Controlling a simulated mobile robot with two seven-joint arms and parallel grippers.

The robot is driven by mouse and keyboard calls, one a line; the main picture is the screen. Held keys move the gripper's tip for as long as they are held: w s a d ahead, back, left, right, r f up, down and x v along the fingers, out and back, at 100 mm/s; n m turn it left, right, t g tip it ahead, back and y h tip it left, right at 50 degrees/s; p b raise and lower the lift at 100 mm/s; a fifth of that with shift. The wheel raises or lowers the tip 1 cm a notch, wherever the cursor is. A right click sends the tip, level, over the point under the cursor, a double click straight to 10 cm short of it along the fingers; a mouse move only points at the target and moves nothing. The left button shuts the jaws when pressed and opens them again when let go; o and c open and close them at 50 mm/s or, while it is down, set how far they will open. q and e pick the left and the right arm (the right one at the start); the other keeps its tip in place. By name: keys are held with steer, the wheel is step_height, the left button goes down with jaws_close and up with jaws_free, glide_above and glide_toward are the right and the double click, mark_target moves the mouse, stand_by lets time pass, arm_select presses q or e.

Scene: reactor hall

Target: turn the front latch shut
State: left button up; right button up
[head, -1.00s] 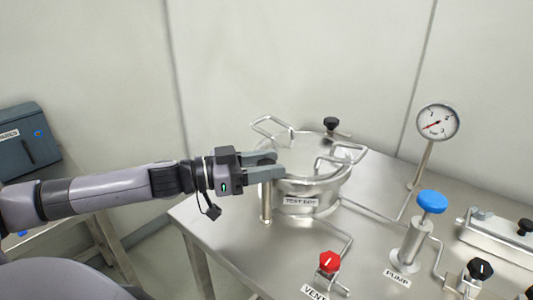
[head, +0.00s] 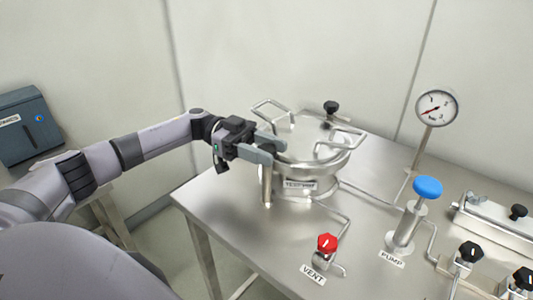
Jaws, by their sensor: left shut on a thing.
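The test pot (head: 312,187) is a round steel vessel on the bench, with its lid (head: 310,155) on top and two wire handles. My left gripper (head: 272,149) is at the pot's left rim, fingers pointing right and slightly down. It is shut on what appears to be the front latch, which its fingers hide. A steel post (head: 266,186) stands below the fingers. A second latch with a black knob (head: 330,107) is at the back of the rim. My right gripper is not in view.
A red vent knob (head: 327,243), a blue-topped pump (head: 427,188) and a pressure gauge (head: 436,107) stand right of the pot, joined by thin pipes. The steel bench (head: 230,210) is clear at its front left. A dark box (head: 30,128) is at far left.

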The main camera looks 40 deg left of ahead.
arm_select(q)
steer(key=m+g+b, duration=0.2)
steer(key=m+g, duration=0.1)
steer(key=g, duration=0.1)
steer(key=shift+f+g+b, duration=0.15)
steer(key=shift+g+b, duration=0.2)
steer(key=shift+g, duration=0.05)
steer(key=shift+m+g+y+b, duration=0.5)
steer(key=shift+m+g+b, duration=0.25)
steer(key=shift+g, duration=0.45)
steer(key=o, duration=1)
steer(key=shift+a+r, duration=0.1)
steer(key=shift+r, duration=0.1)
